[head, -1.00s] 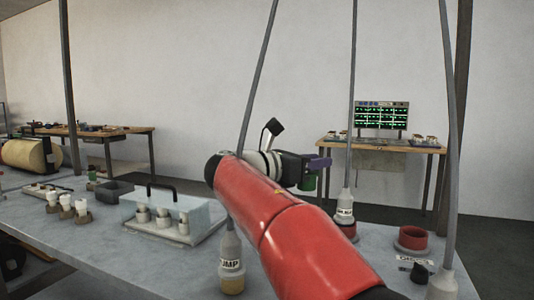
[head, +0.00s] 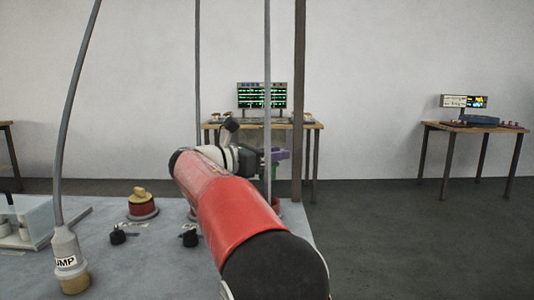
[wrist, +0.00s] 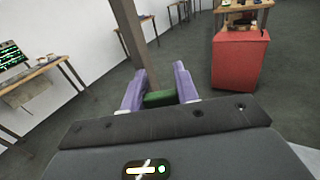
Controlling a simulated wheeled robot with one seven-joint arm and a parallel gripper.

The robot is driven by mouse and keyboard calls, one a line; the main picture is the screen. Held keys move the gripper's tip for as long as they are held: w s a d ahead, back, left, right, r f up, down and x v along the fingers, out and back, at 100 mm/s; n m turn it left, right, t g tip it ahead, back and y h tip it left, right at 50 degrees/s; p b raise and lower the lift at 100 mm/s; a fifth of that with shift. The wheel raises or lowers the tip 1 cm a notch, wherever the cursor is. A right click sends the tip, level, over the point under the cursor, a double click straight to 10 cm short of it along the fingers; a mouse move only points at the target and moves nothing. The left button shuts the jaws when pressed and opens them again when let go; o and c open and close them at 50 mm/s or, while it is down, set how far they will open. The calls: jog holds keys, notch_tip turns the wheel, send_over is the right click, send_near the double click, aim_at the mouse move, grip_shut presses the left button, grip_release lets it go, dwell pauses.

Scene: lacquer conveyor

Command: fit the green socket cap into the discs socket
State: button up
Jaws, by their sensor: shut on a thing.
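My gripper (head: 274,157) has purple fingers and is shut on the green socket cap (head: 267,173). It holds the cap in the air near the right end of the grey bench. In the wrist view the cap (wrist: 160,98) sits between the two purple fingers (wrist: 160,92), with only floor and a post behind it. A red ring, partly hidden by my arm, shows at the bench's right edge (head: 278,206). Which socket is the discs socket cannot be read here.
A hanging plug labelled "UMP" (head: 66,260) is at front left. Cables and a dark post (head: 299,100) stand near my arm.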

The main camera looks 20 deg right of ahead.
aim_at(273, 173)
jog(key=shift+f+b, duration=1.2)
jog(key=shift+f, duration=1.3)
jog(key=shift+p, duration=1.25)
jog(key=shift+f+b, duration=0.8)
jog(key=shift+f, duration=1.25)
jog(key=o, duration=1.1)
jog(key=shift+c, duration=0.2)
jog(key=shift+r, duration=0.15)
notch_tip(273, 173, up, 20)
jog(key=p, duration=0.1)
